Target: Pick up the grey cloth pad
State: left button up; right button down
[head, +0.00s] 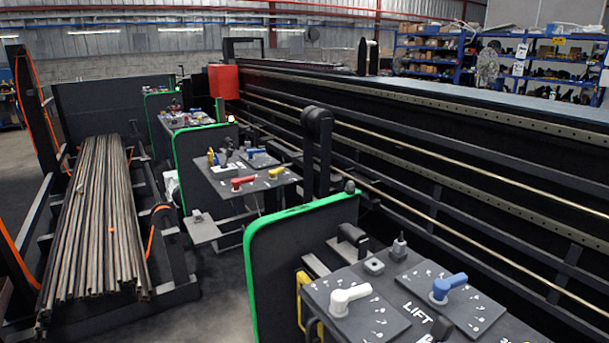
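I cannot make out a grey cloth pad for certain in the head view. A small light grey plate (203,231) juts out left of the middle station, with a small grey piece on it that is too small to identify. A pale, crumpled-looking item (172,186) sits low behind it, partly hidden. Neither of my grippers is in view.
A near control panel (395,327) carries a white lever (349,299) and a blue lever (448,287). A green-edged black panel (262,262) stands beside it. A middle station (252,188) has red and yellow levers. A pipe bundle (98,215) lies left; floor between is clear.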

aim_at(197, 216)
jog(key=i+j+z, duration=0.1)
jog(key=i+j, duration=0.2)
jog(key=i+j+z, duration=0.1)
jog(key=i+j, duration=0.2)
jog(key=j, duration=0.15)
jog(key=i+j+z, duration=0.1)
jog(key=i+j, duration=0.15)
jog(key=j, duration=0.15)
jog(key=i+j+z, duration=0.1)
jog(key=i+j, duration=0.15)
jog(key=j, duration=0.2)
jog(key=i+j+z, duration=0.1)
jog(key=i+j, duration=0.15)
jog(key=j, duration=0.2)
